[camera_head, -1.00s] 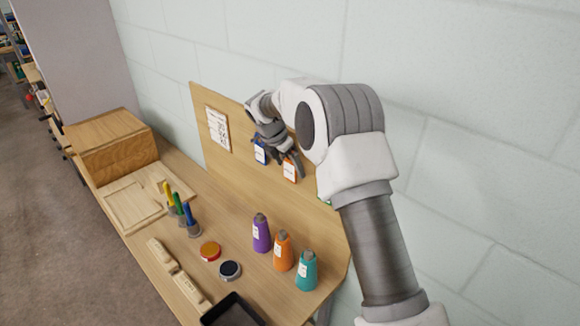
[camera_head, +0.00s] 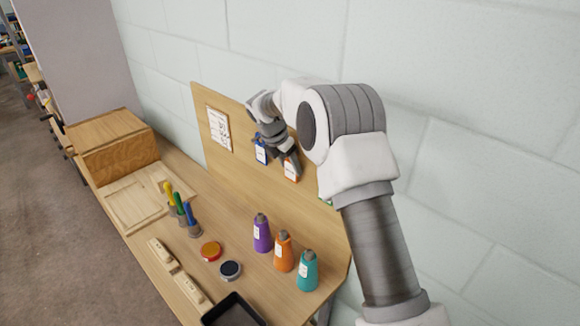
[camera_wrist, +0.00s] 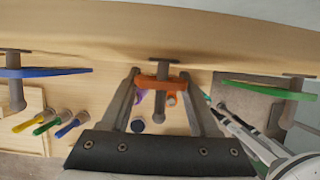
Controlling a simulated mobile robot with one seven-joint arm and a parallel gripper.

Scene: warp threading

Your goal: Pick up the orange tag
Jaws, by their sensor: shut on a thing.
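The orange tag (camera_head: 292,168) hangs at the upright wooden board in the head view, with a white label on its face. It also shows in the wrist view (camera_wrist: 150,82), edge-on, at a grey peg (camera_wrist: 160,74). My gripper (camera_head: 287,158) is at the tag, and in the wrist view (camera_wrist: 158,86) its two fingers stand on either side of it, shut on it. The tag still appears to be on its peg. Part of the tag is hidden by the fingers in the head view.
A blue tag (camera_head: 261,152) hangs left of the orange one, and a green tag (camera_wrist: 268,90) hangs to the right. Purple (camera_head: 262,233), orange (camera_head: 283,251) and teal (camera_head: 307,271) cones stand on the table below. A paper sheet (camera_head: 219,129) is on the board.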

